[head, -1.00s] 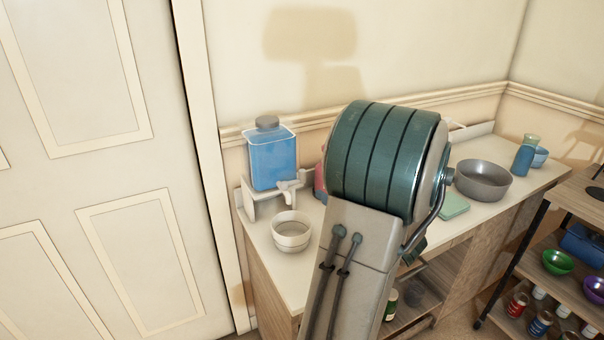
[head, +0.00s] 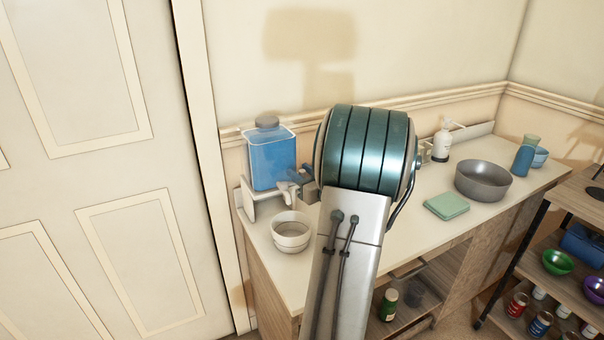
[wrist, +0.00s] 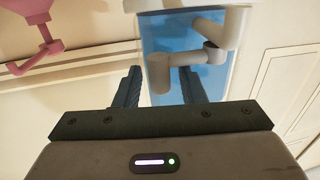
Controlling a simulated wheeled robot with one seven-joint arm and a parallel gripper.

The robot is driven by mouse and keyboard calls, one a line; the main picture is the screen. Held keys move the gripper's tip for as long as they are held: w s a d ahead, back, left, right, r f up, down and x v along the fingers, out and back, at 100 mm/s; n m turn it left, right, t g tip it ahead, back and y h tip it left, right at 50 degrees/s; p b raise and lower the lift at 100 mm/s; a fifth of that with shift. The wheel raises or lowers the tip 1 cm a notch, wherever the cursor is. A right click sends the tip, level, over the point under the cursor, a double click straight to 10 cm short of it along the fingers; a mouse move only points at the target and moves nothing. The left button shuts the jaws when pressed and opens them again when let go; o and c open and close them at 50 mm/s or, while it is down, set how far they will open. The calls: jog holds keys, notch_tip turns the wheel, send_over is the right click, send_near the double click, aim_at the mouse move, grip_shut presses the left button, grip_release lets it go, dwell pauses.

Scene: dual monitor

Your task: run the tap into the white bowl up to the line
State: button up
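The white bowl (head: 291,238) stands on the counter below the tap (head: 288,192) of a tank of blue liquid (head: 270,162). I see no stream from the tap, and I cannot make out a fill line or liquid in the bowl. My gripper (head: 303,178) is at the tap, partly hidden behind my arm. The tank (wrist: 182,32) shows behind the tap. The bowl is outside the wrist view.
A pink object (wrist: 40,30) shows beside the tank in the wrist view. A door is at left.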

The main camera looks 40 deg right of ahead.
grip_shut()
jog(key=shift+a+h+b, duration=0.1)
jog(key=shift+h+b, duration=0.2)
jog(key=m+g+h+b, duration=0.1)
jog(key=h+b, duration=0.1)
jog(key=s+m+g+h+b, duration=0.1)
jog(key=m+h+b, duration=0.1)
jog(key=b, duration=0.1)
jog(key=s+a+m+g+h+b, duration=0.1)
jog(key=m+h+b, duration=0.1)
jog(key=h, duration=0.1)
jog(key=shift+a+f+b, duration=0.1)
jog(key=shift+b, duration=0.2)
jog(key=shift+m, duration=0.3)
jog(key=shift+s+h+b, duration=0.1)
jog(key=shift+h+b, duration=0.2)
jog(key=shift+b, duration=0.05)
